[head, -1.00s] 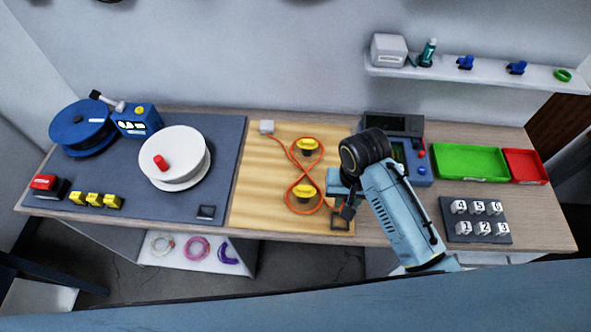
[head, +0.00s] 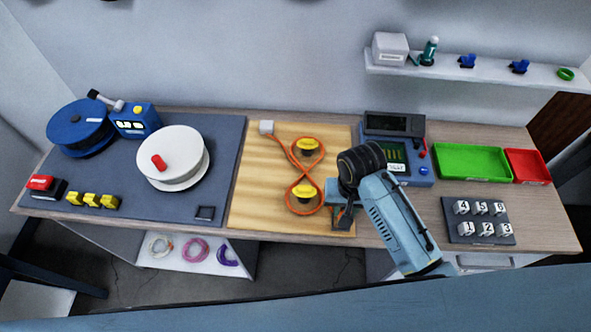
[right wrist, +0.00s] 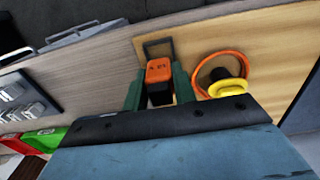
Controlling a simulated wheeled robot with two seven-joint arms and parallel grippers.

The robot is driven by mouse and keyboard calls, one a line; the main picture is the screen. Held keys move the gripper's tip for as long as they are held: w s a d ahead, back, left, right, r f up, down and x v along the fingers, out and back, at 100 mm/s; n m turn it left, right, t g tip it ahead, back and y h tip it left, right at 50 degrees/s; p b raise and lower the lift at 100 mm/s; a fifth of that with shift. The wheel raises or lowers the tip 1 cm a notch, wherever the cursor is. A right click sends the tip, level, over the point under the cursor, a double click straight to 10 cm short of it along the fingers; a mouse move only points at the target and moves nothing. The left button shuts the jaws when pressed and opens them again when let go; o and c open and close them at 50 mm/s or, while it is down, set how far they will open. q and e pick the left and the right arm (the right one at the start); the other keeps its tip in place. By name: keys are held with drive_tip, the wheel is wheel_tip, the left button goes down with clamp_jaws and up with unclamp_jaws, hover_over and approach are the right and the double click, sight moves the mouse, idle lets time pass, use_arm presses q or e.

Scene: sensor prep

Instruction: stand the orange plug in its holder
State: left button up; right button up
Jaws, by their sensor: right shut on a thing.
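The orange plug (right wrist: 159,71), with a dark lower part, is between the green fingers of my right gripper (right wrist: 158,88) in the right wrist view. That gripper is shut on it. The holder, a dark square frame (right wrist: 157,46), shows just beyond the plug at the board's edge. I cannot tell whether the plug touches it. In the head view my right gripper (head: 340,195) is over the front right of the wooden board and partly covers the holder (head: 342,224). The plug is mostly hidden there. My left gripper is not in view.
A blue instrument (head: 421,172) stands behind my arm. A numbered block rack (head: 480,236) lies to the right.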

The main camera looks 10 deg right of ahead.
drive_tip(key=shift+f, duration=0.1)
idle(0.4)
drive_tip(key=shift+f+b, duration=0.6)
drive_tip(key=shift+f, duration=0.65)
drive_tip(key=shift+p, duration=0.6)
drive_tip(key=shift+f, duration=0.1)
drive_tip(key=shift+f+b, duration=0.4)
drive_tip(key=shift+f, duration=0.5)
drive_tip(key=o, duration=1.1)
drive_tip(key=shift+c, duration=0.2)
